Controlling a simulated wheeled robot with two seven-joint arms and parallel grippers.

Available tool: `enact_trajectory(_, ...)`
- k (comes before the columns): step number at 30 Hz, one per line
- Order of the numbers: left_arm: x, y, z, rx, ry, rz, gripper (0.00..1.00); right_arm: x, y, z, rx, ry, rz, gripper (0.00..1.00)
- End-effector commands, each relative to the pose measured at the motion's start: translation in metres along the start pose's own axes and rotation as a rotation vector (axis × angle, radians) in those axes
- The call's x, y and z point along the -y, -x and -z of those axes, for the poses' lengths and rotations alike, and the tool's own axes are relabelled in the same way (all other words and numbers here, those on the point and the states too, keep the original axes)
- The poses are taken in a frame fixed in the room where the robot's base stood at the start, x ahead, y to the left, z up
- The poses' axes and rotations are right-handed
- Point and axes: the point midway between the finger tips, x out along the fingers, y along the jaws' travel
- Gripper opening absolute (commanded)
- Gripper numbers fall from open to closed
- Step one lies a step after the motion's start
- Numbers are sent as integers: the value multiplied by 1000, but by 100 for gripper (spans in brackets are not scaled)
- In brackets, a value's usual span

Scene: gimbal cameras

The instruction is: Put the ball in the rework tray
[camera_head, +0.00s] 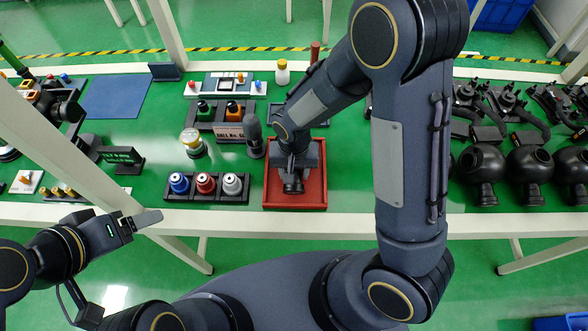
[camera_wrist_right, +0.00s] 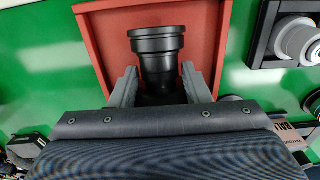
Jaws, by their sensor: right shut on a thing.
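The red rework tray (camera_head: 317,197) lies near the front edge of the green table. It also fills the top middle of the right wrist view (camera_wrist_right: 103,48). My right gripper (camera_head: 293,172) reaches down over the tray. In the right wrist view its two fingers (camera_wrist_right: 160,88) are shut on a black stepped, round-necked part (camera_wrist_right: 157,45), which I take for the ball. Its lower body is hidden between the fingers, and I cannot tell whether it touches the tray floor. My left gripper (camera_head: 140,221) hangs empty in front of the table at left; its finger gap is unclear.
Several black round housings (camera_head: 482,165) stand at the right. A black rack (camera_head: 208,199) with blue, red and white lens parts is left of the tray. A dark upright knob (camera_head: 254,135) stands close to the tray's left. Table between tray and housings is partly clear.

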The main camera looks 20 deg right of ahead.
Motion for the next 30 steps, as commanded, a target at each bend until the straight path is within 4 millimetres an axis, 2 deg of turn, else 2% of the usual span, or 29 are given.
enact_trajectory(8, 2, -4, -2, 0, 0, 0, 75, 0, -4, 0, -1, 0, 1, 5)
enact_trajectory(9, 1, -3, -1, 0, 0, 0, 75, 0, -2, 0, 0, 0, 0, 48)
enact_trajectory(13, 1, -2, -1, 0, 0, 0, 75, 0, -2, 0, 0, 0, 0, 65)
enact_trajectory(23, 0, 1, 0, 0, 0, 0, 75, 0, 2, 0, 0, 0, 0, 65)
enact_trajectory(26, 0, 0, 0, 0, 0, 0, 75, 1, 10, 1, -4, 0, 3, 65)
enact_trajectory(30, 0, 0, 0, 0, 0, 0, 75, 1, 38, 1, -6, 1, 6, 65)
